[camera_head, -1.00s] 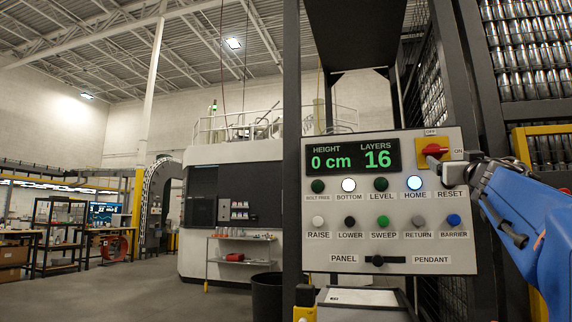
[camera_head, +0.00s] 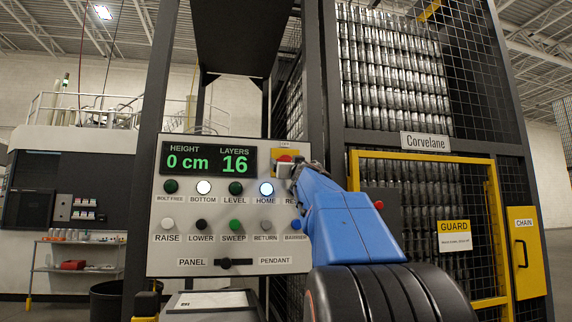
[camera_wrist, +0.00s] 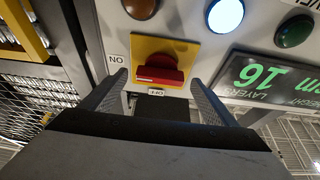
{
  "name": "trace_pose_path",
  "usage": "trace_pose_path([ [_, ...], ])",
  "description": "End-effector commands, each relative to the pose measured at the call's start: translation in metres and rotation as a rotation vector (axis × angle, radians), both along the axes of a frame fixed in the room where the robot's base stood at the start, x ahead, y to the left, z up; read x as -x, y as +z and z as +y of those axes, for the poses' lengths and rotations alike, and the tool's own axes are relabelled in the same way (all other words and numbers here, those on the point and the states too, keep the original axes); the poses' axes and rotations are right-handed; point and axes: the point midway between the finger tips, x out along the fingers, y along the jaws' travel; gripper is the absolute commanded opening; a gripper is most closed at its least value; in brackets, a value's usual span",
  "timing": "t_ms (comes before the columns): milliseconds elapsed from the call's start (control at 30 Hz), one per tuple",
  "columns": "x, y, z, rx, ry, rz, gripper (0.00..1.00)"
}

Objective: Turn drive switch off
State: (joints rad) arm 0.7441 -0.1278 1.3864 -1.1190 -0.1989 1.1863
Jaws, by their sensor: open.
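The drive switch is a red rotary knob (camera_wrist: 160,68) on a yellow plate (camera_wrist: 180,45), upside down in the wrist view. The ON label (camera_wrist: 117,59) is at its left and the OFF label (camera_wrist: 156,92) below it. The knob's handle lies roughly crosswise, in line with the ON side. My gripper (camera_wrist: 160,78) is open, with one finger on each side of the knob and nothing held. I cannot tell whether the fingers touch it. In the head view the gripper (camera_head: 298,172) is at the panel's upper right, partly hiding the knob (camera_head: 285,158).
The control panel (camera_head: 205,249) carries a display (camera_head: 208,160) reading 0 cm and 16 layers, with several buttons below. A lit HOME button (camera_wrist: 225,15) is close to the switch. A caged can stack (camera_head: 400,85) with a yellow-framed guard is at right.

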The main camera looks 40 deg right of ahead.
Motion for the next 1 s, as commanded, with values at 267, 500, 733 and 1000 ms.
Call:
trace_pose_path([
  [267, -0.0109, 0.0053, -0.0068, 0.0, 0.0, 0.0, 0.81],
  [500, -0.0112, 0.0054, -0.0071, 0.0, -0.001, 0.0, 0.81],
  [733, -0.011, 0.0053, -0.0071, 0.0, -0.001, 0.0, 0.4],
  [1000, -0.0107, 0.0052, -0.0076, 0.02, -0.001, 0.012, 0.4],
])
